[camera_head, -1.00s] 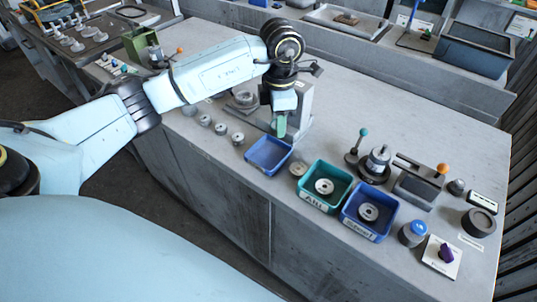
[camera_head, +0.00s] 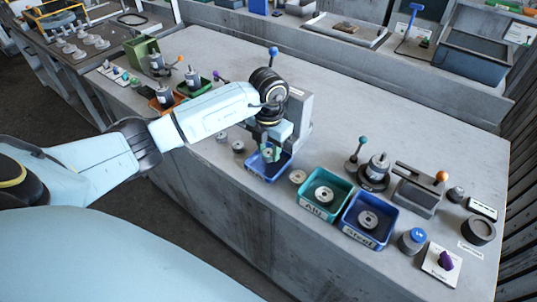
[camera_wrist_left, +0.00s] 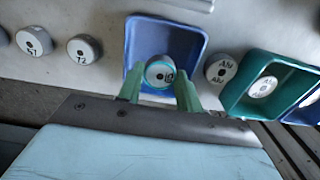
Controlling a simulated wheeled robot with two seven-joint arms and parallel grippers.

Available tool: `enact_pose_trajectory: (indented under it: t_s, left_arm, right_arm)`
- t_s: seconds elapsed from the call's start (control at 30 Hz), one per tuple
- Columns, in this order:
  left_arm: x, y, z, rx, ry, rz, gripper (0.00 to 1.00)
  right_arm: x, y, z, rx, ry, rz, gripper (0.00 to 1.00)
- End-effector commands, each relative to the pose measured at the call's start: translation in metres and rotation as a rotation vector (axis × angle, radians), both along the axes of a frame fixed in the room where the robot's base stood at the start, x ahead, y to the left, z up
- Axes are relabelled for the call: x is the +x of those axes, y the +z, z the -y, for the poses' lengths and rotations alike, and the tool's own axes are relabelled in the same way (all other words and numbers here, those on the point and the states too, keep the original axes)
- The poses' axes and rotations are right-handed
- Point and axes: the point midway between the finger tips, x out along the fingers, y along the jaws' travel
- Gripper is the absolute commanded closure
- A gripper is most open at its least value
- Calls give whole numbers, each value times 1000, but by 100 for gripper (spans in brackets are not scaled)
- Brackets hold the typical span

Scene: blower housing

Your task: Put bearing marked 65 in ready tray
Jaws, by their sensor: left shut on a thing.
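A small grey bearing (camera_wrist_left: 160,73) with a pale face is between the green fingertips of my left gripper (camera_wrist_left: 159,84) in the left wrist view; its marking is partly seen and I cannot read it surely. The gripper (camera_head: 268,154) is shut on it, over or inside the plain blue tray (camera_head: 264,175), whose label is unreadable. That tray (camera_wrist_left: 139,38) frames the bearing in the left wrist view; whether the bearing touches its floor is unclear. Two other bearings, marked 51 (camera_wrist_left: 34,41) and 72 (camera_wrist_left: 84,48), stand left of the tray. My right gripper is out of view.
A loose bearing (camera_head: 298,177) stands between the plain blue tray and a green tray (camera_head: 316,210). A blue tray labelled Steel (camera_head: 361,235) is beside the green one; both hold a bearing. A grey block (camera_head: 298,108) stands behind my gripper.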

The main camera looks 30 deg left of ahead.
Motion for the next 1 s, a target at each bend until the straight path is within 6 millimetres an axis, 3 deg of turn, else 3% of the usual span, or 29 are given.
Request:
enact_pose_trajectory:
  t_s: [0.17,0.53,0.57,0.7,1.0]
  left_arm:
    - [0,-25,1,-2,0,-2,96]
    - [0,-30,0,0,-1,0,96]
    - [0,-30,0,0,-1,-1,62]
    - [0,-29,0,0,-1,-1,44]
    - [0,-28,0,0,-1,-1,43]
  right_arm:
    - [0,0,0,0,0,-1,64]
    - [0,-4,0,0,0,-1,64]
    - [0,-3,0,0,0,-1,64]
    - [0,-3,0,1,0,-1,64]
    - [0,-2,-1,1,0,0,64]
